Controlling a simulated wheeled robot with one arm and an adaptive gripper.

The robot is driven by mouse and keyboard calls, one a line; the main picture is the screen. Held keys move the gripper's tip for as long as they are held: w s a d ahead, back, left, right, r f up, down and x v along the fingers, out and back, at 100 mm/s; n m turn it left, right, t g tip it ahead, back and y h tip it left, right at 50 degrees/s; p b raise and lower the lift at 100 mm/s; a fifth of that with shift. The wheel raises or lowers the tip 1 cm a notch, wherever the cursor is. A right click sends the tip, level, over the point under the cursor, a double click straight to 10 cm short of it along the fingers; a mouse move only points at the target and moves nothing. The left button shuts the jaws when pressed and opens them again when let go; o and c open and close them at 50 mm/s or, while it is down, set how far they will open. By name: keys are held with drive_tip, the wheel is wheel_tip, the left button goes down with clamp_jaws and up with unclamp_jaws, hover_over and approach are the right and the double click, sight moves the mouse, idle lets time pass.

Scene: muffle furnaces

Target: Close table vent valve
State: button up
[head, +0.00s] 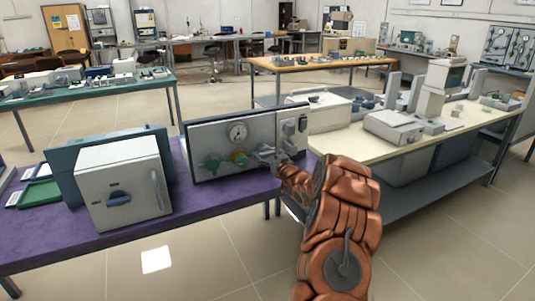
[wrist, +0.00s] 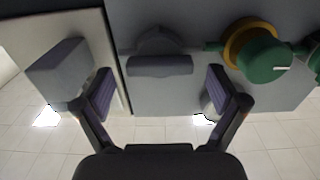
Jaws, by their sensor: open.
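A grey panel (head: 209,139) with a round gauge (head: 237,132) stands upright on the purple table. Low on its front are a green valve (head: 211,164) and a green knob with a yellow ring (head: 240,157). In the wrist view the yellow-ringed green knob (wrist: 264,60) is at the upper right, with another green part cut off at the right edge. A grey handle-like part (wrist: 160,65) on the panel lies ahead of the gap between my fingers. My gripper (wrist: 160,92) is open and empty, left of the ringed knob there. I cannot tell which part is the vent valve.
A white furnace box (head: 118,183) stands left of the panel on the purple table (head: 45,245). A grey switch box (head: 290,128) is on the panel's right; a grey block (wrist: 60,68) is by my left finger. A cream bench (head: 420,150) holding equipment is at right.

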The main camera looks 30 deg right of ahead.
drive_tip(key=shift+w+d, duration=0.1)
drive_tip(key=shift+w, duration=0.95)
drive_tip(key=shift+c, duration=0.3)
drive_tip(key=c, duration=1.1)
